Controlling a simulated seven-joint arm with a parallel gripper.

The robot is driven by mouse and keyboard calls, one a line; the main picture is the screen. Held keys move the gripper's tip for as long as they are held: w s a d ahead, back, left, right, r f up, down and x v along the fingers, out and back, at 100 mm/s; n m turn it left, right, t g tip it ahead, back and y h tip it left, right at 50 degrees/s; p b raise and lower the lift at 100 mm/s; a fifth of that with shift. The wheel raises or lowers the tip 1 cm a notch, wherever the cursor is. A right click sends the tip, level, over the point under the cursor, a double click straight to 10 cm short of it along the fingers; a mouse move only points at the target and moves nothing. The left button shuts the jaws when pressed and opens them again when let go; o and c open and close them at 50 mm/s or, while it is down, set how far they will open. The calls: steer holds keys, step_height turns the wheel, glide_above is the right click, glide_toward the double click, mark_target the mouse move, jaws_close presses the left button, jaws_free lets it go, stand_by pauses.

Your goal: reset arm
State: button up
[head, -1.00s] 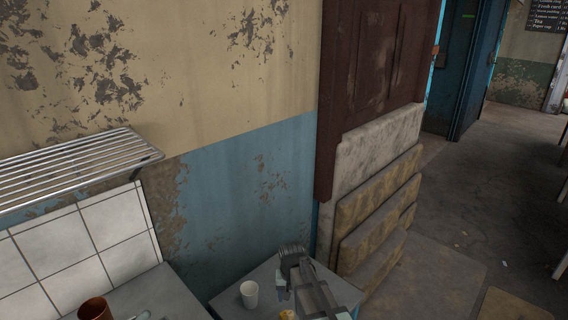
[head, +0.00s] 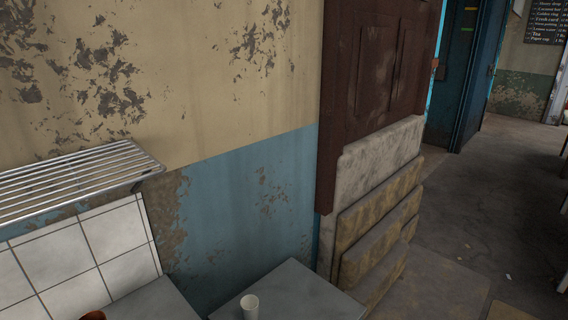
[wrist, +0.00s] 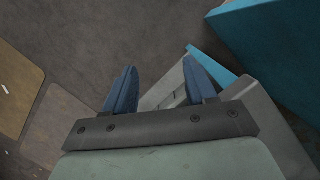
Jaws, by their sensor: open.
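My gripper (wrist: 160,92) shows in the wrist view with its two blue fingers spread apart and nothing between them. It is open and points toward the floor (wrist: 90,45). The gripper and arm are out of the head view.
A white cup (head: 250,306) stands on a grey counter (head: 290,287) at the bottom of the head view. A brown cup (head: 94,315) shows partly at the bottom left. A metal rack (head: 75,180) is fixed to the wall.

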steer(key=s+d+f+g, duration=0.2)
steer(key=s+f, duration=0.2)
steer(key=s, duration=0.6)
steer(key=s+d+f+m+g, duration=0.1)
steer(key=s+d+f+g, duration=0.1)
steer(key=s, duration=0.7)
step_height(320, 180, down, 2)
steer(key=shift+s+d+f, duration=0.15)
steer(key=shift+s+d, duration=0.25)
steer(key=shift+d, duration=0.45)
